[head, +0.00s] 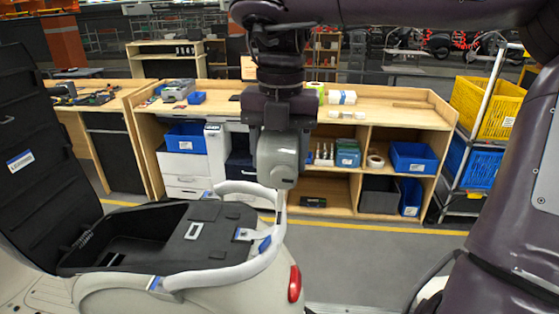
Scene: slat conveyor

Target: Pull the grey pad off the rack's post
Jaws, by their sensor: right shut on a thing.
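My right gripper (281,118) points down and is shut on the grey pad (283,158), a rounded block just below its fingers. The pad's lower end is right at the top of the rack's short white post (280,200). I cannot tell whether the post is still inside the pad. The post stands on the white rail-like rack (235,273) around the rear of a pale scooter body (225,298). The fingers partly hide the pad's upper end. My left gripper is not in view.
The scooter's black storage bay (120,236) lies open, with its raised black lid (35,155) at the left. Behind are wooden benches (385,113) with blue bins (413,157). Grey floor is clear between.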

